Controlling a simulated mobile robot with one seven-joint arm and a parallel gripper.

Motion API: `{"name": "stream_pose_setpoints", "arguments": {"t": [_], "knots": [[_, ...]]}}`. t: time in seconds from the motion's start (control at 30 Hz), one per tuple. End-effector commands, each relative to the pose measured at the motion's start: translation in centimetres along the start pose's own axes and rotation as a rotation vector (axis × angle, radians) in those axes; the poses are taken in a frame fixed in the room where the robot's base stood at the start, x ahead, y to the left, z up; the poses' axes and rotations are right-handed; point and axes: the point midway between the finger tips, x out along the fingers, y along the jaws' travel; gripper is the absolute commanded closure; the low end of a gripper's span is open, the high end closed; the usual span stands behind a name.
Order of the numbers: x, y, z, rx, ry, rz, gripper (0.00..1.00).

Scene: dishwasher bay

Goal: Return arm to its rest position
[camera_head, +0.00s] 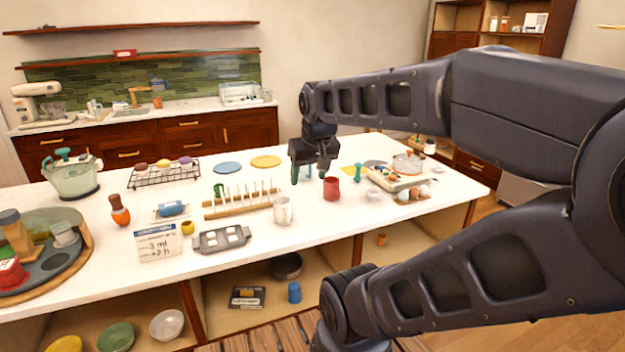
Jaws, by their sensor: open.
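My gripper (313,172) hangs at the end of my dark arm, pointing down over the white island table (130,262), behind and left of a red mug (331,188). Its fingers are apart, with nothing visibly held between them. I cannot tell how high the fingertips are above the table top. My arm reaches in from the right side of the picture, its upper links crossing above the table's right part.
A wooden peg rack (241,203), a white mug (283,210) and a teal dumbbell-shaped item (358,172) stand near my gripper. A loaded tray (398,179) lies to its right. A wire rack (163,174) stands left. The table's front left is partly clear.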

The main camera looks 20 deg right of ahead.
Motion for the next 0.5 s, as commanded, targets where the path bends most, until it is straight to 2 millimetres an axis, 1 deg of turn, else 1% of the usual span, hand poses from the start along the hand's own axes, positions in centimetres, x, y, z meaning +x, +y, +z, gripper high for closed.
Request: {"name": "stream_pose_setpoints", "arguments": {"t": [0.03, 0.13, 0.5], "knots": [[0.2, 0.2, 0.7, 0.011, 0.004, 0.002, 0.41], [0.5, 0.3, 1.5, 0.024, 0.007, 0.003, 0.41], [0.6, 0.3, 1.7, 0.027, 0.008, 0.003, 0.41]]}}
